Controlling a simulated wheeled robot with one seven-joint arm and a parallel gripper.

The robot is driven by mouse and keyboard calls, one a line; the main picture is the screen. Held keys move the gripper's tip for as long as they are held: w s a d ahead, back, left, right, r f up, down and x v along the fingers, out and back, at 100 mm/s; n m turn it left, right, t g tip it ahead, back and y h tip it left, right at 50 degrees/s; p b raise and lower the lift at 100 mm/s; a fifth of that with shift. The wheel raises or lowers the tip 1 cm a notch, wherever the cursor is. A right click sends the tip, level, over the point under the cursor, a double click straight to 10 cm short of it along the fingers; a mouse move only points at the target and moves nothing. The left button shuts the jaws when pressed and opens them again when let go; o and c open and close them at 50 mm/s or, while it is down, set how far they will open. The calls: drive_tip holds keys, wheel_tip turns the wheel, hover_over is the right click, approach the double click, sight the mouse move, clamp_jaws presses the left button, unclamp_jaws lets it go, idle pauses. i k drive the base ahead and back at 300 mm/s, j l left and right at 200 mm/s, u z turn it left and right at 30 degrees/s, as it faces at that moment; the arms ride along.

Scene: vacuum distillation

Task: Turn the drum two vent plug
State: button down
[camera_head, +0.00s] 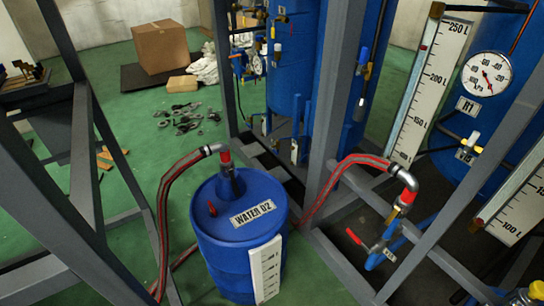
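The blue drum (218,246) labelled WATER with what reads as 02 or D2 stands on the green floor at the middle. A red-collared hose fitting (226,160) rises from its top. A small dark red piece (212,208), which looks like a plug, sits on the drum's lid at the left. My gripper does not show in this view.
Grey frame posts (336,100) stand around the drum. A red hose (165,200) loops at its left, another (335,180) at its right. A red-handled valve (380,247) stands to the right. A box (160,47) and loose tools (186,120) lie behind on the floor.

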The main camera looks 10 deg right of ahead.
sight(212, 208)
drive_tip(key=i+j, duration=0.15)
drive_tip(key=j, duration=0.25)
drive_tip(key=i+j, duration=0.2)
drive_tip(key=j, duration=0.2)
drive_tip(key=i+j+u, duration=0.1)
drive_tip(key=j, duration=0.3)
drive_tip(key=i+j, duration=0.05)
drive_tip(key=i, duration=0.05)
